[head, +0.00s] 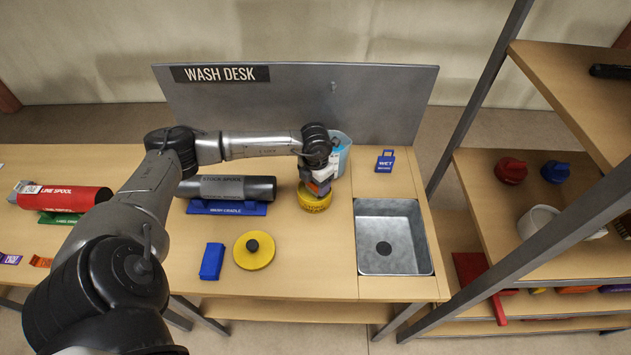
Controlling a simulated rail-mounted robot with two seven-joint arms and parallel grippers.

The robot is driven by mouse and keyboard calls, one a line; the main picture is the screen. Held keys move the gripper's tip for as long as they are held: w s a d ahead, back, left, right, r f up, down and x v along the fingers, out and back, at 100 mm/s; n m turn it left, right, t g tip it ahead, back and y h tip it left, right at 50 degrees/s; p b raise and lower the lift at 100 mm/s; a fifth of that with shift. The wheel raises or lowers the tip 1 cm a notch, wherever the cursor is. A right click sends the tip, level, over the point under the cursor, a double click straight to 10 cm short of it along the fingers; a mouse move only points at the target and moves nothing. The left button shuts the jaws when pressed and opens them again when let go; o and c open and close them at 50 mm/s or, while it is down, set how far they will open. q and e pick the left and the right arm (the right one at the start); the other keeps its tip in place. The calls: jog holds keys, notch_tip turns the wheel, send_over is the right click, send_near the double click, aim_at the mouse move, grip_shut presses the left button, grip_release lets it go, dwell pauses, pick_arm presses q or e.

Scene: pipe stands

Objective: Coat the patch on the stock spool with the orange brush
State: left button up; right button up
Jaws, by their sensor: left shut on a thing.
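The stock spool (258,188) is a dark cylinder with a grey band, lying on a blue cradle (228,208) on the wash desk. The patch cannot be told apart from the grey band. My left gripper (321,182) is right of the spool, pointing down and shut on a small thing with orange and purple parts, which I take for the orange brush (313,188). It is mostly hidden by the gripper. A yellow pot (314,203) stands directly below it; I cannot tell whether the brush dips inside. My right gripper is not in view.
A yellow lid (254,258) with a black knob and a blue block (212,261) lie in front. A light-blue container (342,150) stands behind the gripper. A sink (395,220) and blue WET tag (385,161) are right. The red line spool (75,199) is left.

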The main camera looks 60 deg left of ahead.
pick_arm(q)
jog(key=shift+f, duration=0.15)
jog(key=o, duration=0.9)
jog(key=shift+c, duration=0.2)
jog(key=c, duration=0.3)
jog(key=shift+r, duration=0.2)
jog(key=c, duration=0.6)
jog(key=shift+c, duration=0.6)
